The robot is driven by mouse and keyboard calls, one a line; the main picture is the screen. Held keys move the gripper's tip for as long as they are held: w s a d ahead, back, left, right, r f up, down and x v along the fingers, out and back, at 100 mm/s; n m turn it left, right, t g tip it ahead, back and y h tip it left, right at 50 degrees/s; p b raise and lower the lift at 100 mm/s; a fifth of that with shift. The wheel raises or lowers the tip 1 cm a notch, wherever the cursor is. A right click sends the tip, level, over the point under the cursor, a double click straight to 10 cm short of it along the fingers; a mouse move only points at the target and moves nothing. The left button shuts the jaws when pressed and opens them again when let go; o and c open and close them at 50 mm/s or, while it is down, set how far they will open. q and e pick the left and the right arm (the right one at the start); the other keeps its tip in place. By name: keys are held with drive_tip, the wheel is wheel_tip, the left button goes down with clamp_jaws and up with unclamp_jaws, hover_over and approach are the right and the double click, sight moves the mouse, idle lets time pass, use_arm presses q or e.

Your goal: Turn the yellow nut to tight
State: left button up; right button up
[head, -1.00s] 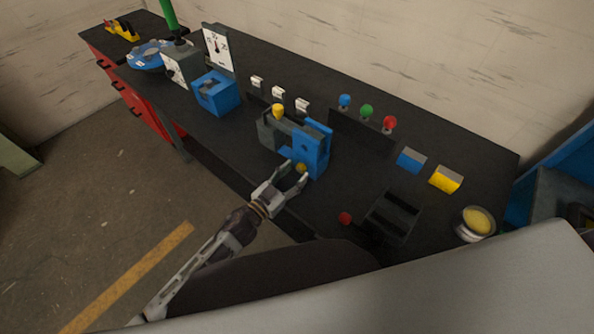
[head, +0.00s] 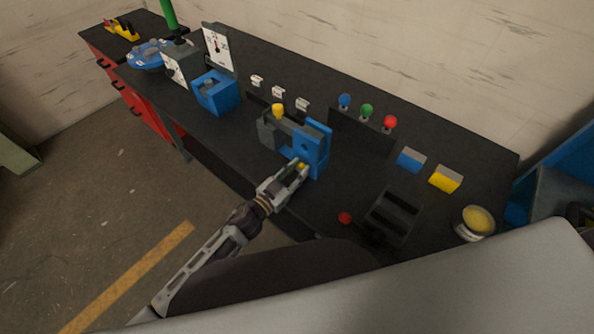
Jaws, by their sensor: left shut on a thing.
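The yellow nut (head: 302,166) sits on the front face of the blue block (head: 318,150) of a grey and blue fixture on the bench. Only a small part of the nut shows, between my fingertips. My left gripper (head: 299,169) reaches in from the lower left and is shut on the nut. Its fingers hide most of the nut, so I cannot see how far it is turned. My right gripper is not in view.
A yellow knob (head: 278,110) tops the fixture's grey part (head: 268,130). Blue, green and red (head: 390,122) knobs stand behind to the right. A dark slotted rack (head: 393,216) and a red ball (head: 345,218) lie right of my gripper. A blue box (head: 215,92) stands left.

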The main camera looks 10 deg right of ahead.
use_arm(q)
drive_tip(key=shift+m, duration=2.1)
drive_tip(key=o, duration=1)
drive_tip(key=shift+s+a, duration=0.1)
drive_tip(key=shift+s, duration=0.05)
drive_tip(key=shift+v, duration=5.85)
